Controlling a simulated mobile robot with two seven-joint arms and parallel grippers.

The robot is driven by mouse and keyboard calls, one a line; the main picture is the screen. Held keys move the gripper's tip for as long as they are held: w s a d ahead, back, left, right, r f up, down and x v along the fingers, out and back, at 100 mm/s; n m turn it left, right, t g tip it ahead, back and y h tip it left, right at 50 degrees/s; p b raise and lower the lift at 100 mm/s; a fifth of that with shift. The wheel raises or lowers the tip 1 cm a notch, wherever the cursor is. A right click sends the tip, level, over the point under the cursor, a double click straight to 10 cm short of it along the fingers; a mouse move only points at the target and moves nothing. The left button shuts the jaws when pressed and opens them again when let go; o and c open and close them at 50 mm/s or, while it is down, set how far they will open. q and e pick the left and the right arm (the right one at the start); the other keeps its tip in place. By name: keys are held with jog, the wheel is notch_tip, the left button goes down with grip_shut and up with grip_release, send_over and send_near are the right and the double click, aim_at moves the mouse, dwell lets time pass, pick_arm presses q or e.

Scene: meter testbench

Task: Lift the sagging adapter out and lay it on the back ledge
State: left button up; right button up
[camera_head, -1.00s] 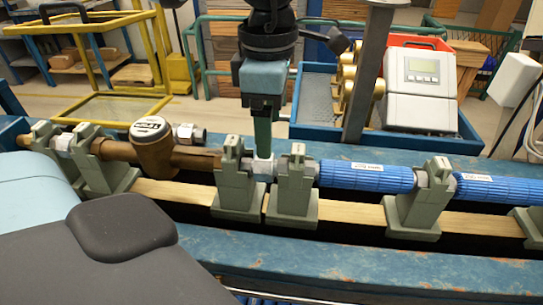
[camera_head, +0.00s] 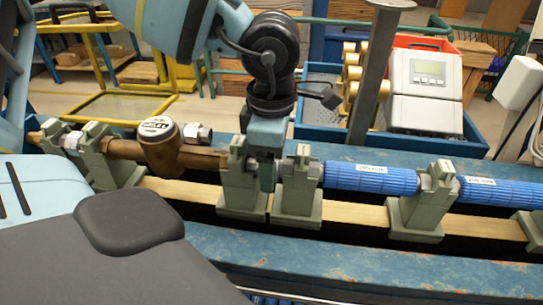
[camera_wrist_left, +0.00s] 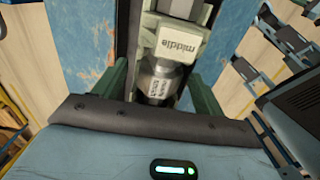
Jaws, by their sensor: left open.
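My left gripper (camera_head: 266,178) points down between two grey-green pipe supports, the left one (camera_head: 240,180) and the right one (camera_head: 298,185). In the head view it hides the adapter. The left wrist view shows the silver adapter (camera_wrist_left: 160,82), with small lettering, between the two green fingers, beside a support labelled "middle" (camera_wrist_left: 181,40). The fingers are open, one on each side of it; I cannot tell whether they touch it. The back ledge (camera_head: 345,152) is the worn blue strip behind the pipe line. My right gripper is not in view.
A brass meter (camera_head: 159,145) sits in the line at left, with a metal fitting (camera_head: 197,133) behind it. Blue pipes (camera_head: 370,178) run right. A blue tray (camera_head: 318,118) with a grey display unit (camera_head: 428,75) stands behind.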

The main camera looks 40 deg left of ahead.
pick_arm(q)
jog(key=c, duration=1.3)
jog(key=shift+r, duration=0.15)
notch_tip(320, 180, up, 18)
jog(key=shift+f, duration=0.1)
